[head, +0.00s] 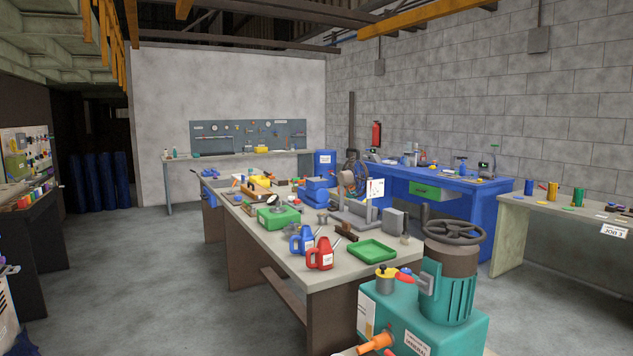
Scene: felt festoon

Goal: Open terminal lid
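I cannot single out a terminal lid for certain. A teal machine (447,290) with a dark handwheel (453,232) on top stands close at the lower right. Its teal base (450,335) carries a white label, and a grey-and-yellow fitting (385,279) sits on it. A small grey box (394,222) stands on the long workbench, near the fan-like wheel; whether it has a lid is too small to tell. Neither of my grippers can be made out in the head view.
The long workbench (330,272) holds red (321,255) and blue (301,240) oil cans, a green tray (372,251) and a green device (279,216). A blue bench (450,203) and a grey bench (560,222) stand at right. Floor (140,270) left of the workbench is clear.

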